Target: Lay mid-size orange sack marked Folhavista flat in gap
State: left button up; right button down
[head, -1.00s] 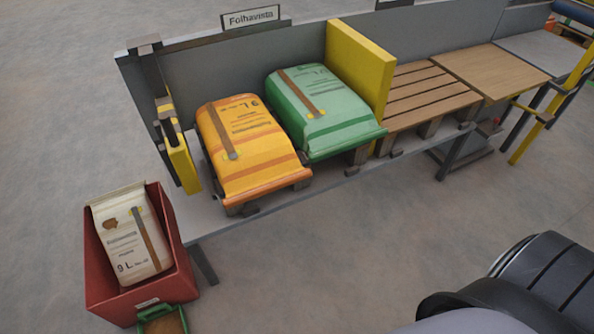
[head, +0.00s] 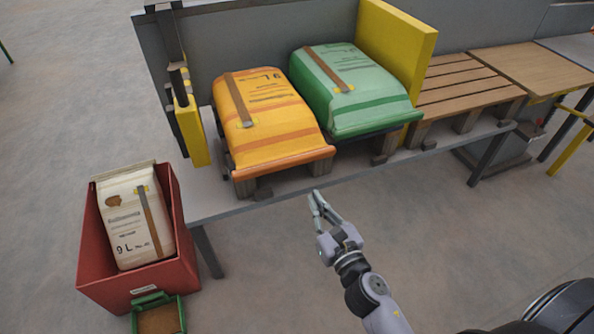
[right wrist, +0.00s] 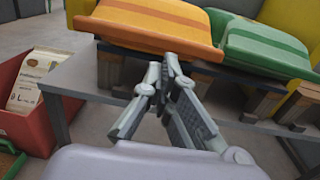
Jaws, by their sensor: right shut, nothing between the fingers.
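The orange sack (head: 268,122) lies flat on a low wooden pallet at the left end of the bench, beside a green sack (head: 350,90). Its front edge also shows at the top of the right wrist view (right wrist: 155,25). My right gripper (head: 313,197) is shut and empty, in front of and below the orange sack's front edge, apart from it. In the right wrist view its fingers (right wrist: 165,70) meet at the tips below the sack. The orange sack's underside is hidden. My left gripper is not in view.
A yellow divider (head: 398,55) stands right of the green sack, and a yellow post (head: 191,130) stands left of the orange one. Bare slatted pallet (head: 465,85) lies further right. A red bin (head: 95,255) with a cream sack (head: 133,220) stands on the floor at left.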

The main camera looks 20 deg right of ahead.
send_near(289, 156)
jog(key=w, duration=0.3)
jog(key=shift+w+f, duration=0.25)
jog(key=shift+w, duration=0.05)
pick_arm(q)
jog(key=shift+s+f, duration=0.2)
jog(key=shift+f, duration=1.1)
pick_arm(e)
jog(key=shift+w+a, duration=0.1)
jog(key=shift+w, duration=0.65)
jog(key=shift+w, duration=0.4)
jog(key=w+b, duration=0.1)
jog(key=w, duration=0.5)
jog(key=shift+w+a+f, duration=0.1)
jog(key=shift+a, duration=0.1)
jog(key=shift+w, duration=0.4)
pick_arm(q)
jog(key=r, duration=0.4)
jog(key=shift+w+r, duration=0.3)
